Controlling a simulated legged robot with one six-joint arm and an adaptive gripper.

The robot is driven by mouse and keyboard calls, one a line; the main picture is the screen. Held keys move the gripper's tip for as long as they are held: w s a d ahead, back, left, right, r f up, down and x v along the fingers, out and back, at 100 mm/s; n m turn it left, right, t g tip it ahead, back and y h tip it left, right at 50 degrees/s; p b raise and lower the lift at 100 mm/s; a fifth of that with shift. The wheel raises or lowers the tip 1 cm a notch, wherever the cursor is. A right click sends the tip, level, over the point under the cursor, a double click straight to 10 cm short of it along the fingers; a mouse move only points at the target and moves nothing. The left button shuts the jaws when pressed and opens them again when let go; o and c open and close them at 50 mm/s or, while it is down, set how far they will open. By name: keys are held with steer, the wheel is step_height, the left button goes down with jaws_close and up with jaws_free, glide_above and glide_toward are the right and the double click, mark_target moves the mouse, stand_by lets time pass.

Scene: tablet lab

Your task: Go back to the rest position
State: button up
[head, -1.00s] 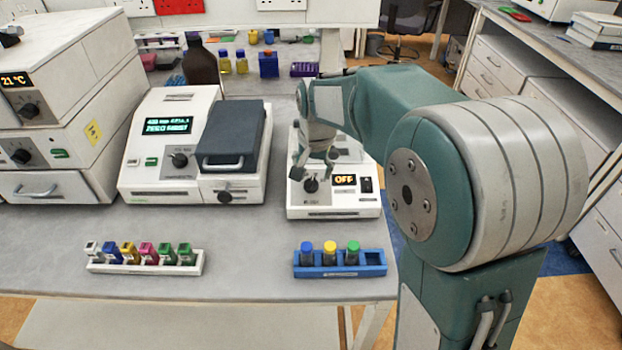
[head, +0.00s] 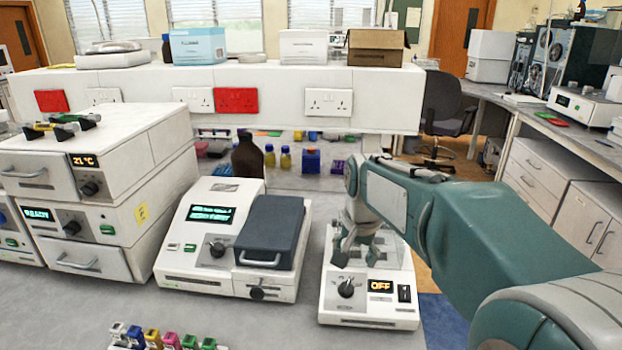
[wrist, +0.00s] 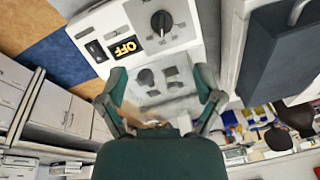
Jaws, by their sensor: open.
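My gripper (head: 352,248) hangs at the end of my green arm, just above the white device with a dial and an "OFF" display (head: 368,302). In the wrist view my gripper (wrist: 166,98) has its two fingers spread apart with nothing held between them. The device's panel, dial and "OFF" display (wrist: 124,47) show beyond the fingers. In the head view the fingers partly overlap the device's clear upper part, and I cannot tell whether they touch it.
A white instrument with a dark lid (head: 268,232) stands left of the device. Stacked white units (head: 95,175) stand farther left. A rack of small coloured-cap vials (head: 160,340) sits at the front edge of view. A dark bottle (head: 248,158) stands behind.

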steer(key=s+d+n+t, duration=0.2)
steer(key=s+n, duration=0.3)
steer(key=s, duration=1.8)
steer(key=shift+s+d+f+n+t, duration=0.15)
steer(key=shift+d+f+n+t, duration=0.2)
steer(key=shift+t, duration=0.35)
